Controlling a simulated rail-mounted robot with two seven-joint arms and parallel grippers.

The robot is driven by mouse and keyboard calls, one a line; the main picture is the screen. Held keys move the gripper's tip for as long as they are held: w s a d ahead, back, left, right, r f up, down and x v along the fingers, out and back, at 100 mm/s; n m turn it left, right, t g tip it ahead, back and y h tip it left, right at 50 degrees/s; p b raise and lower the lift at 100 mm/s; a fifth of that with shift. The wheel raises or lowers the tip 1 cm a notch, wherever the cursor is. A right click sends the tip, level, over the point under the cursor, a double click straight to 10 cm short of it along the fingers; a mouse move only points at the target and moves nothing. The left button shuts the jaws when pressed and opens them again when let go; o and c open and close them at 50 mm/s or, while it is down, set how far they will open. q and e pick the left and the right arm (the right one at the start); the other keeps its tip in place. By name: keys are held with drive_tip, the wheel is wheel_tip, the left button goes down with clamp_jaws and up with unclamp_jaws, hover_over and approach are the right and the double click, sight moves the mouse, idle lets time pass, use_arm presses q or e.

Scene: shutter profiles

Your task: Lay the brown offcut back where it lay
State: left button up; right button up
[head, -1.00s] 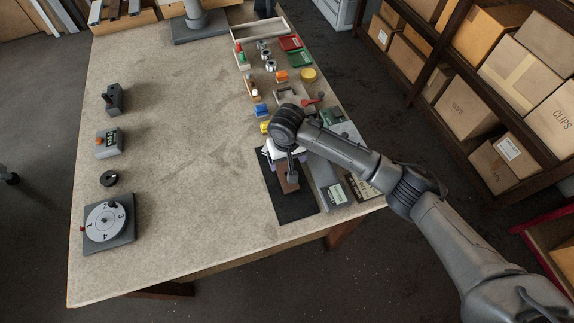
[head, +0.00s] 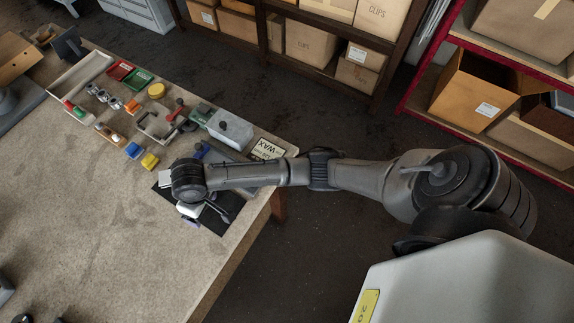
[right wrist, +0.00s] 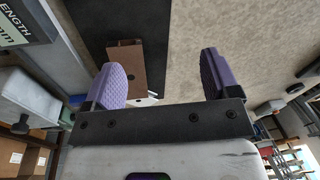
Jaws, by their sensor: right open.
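The brown offcut (right wrist: 124,72) shows in the right wrist view, lying over the black mat (right wrist: 112,18). My right gripper (right wrist: 160,80) is open, its two purple fingers wide apart. The offcut lies beyond the fingertips, nearer the left finger, which overlaps its edge in the picture. Nothing is gripped between the fingers. In the head view my right gripper (head: 190,219) is over the dark mat (head: 208,229) near the table's corner. My wrist hides much of the mat there, and I cannot make out the offcut in that view. My left gripper is not in view.
A grey box (head: 230,129) and a label plate marked WAX (head: 267,149) stand behind my forearm. Yellow (head: 149,161) and blue (head: 133,150) blocks sit left of the mat. A white tray (head: 80,72) lies farther back.

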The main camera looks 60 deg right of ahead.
drive_tip(key=shift+n+t+y, duration=0.3)
drive_tip(key=shift+n+y, duration=0.1)
drive_tip(key=shift+y, duration=0.1)
drive_tip(key=s+f, duration=0.1)
drive_tip(key=s, duration=0.1)
drive_tip(key=s+f, duration=0.1)
drive_tip(key=s, duration=0.1)
drive_tip(key=s+a+f, duration=0.1)
drive_tip(key=s, duration=0.2)
drive_tip(key=shift+s, duration=0.1)
drive_tip(key=s+d+t+h, duration=0.1)
drive_tip(key=s+d, duration=0.4)
drive_tip(key=s, duration=0.4)
drive_tip(key=s+d+t+h, duration=0.1)
drive_tip(key=s+d, duration=0.4)
drive_tip(key=s, duration=0.4)
drive_tip(key=shift+s+d+r, duration=0.2)
drive_tip(key=shift+s+d, duration=0.15)
